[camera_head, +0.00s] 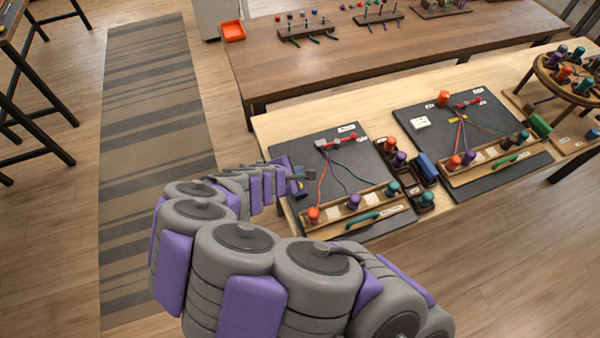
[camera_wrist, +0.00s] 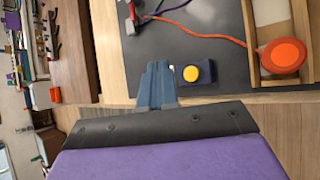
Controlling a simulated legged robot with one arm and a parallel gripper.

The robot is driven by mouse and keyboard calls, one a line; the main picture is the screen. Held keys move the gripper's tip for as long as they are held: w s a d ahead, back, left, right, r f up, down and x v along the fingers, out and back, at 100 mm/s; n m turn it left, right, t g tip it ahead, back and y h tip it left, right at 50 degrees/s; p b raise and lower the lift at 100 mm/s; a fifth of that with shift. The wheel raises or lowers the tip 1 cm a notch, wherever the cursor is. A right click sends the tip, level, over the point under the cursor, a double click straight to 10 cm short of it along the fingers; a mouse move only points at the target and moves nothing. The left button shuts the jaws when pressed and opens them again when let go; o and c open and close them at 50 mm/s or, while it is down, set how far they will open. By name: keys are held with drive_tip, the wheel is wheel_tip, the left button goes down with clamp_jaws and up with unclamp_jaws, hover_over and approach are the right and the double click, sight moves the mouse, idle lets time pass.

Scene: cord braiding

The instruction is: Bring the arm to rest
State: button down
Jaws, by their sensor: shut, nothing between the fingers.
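My grey and purple arm reaches from the lower middle of the head view to the left edge of the near table. My gripper (camera_head: 300,178) is over the left edge of the left black mat (camera_head: 345,140), and the wrist view shows its blue-grey fingers (camera_wrist: 157,88) together with nothing between them. In the wrist view, a yellow button on a dark blue base (camera_wrist: 197,73) lies just right of the fingertips. I cannot tell whether the fingers touch it.
Red, purple and green cords run from a red clamp (camera_head: 335,143) to a wooden tray (camera_head: 340,222) with coloured knobs. A second black mat (camera_head: 485,125) lies to the right. The striped rug (camera_head: 155,130) is clear.

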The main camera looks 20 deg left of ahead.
drive_tip(key=s+d+r+m+g+h, duration=0.25)
drive_tip(key=d+r+m, duration=0.45)
drive_tip(key=d, duration=0.5)
drive_tip(key=s+d+r+m+g+h, duration=0.1)
drive_tip(key=d+r+m+g, duration=0.2)
drive_tip(key=d+r+m, duration=0.7)
drive_tip(key=s+d+m+g+y, duration=0.2)
drive_tip(key=s+d+g, duration=0.1)
drive_tip(key=s+d, duration=0.65)
drive_tip(key=s+a+r+m+g+y, duration=0.1)
drive_tip(key=s+r+m+y, duration=0.1)
drive_tip(key=s, duration=0.5)
drive_tip(key=s+a+r+m+g+y, duration=0.1)
drive_tip(key=s+a+m+y, duration=0.1)
drive_tip(key=s, duration=0.4)
drive_tip(key=shift+s+a+r, duration=0.2)
drive_tip(key=shift+s+r, duration=0.15)
drive_tip(key=shift+s, duration=0.05)
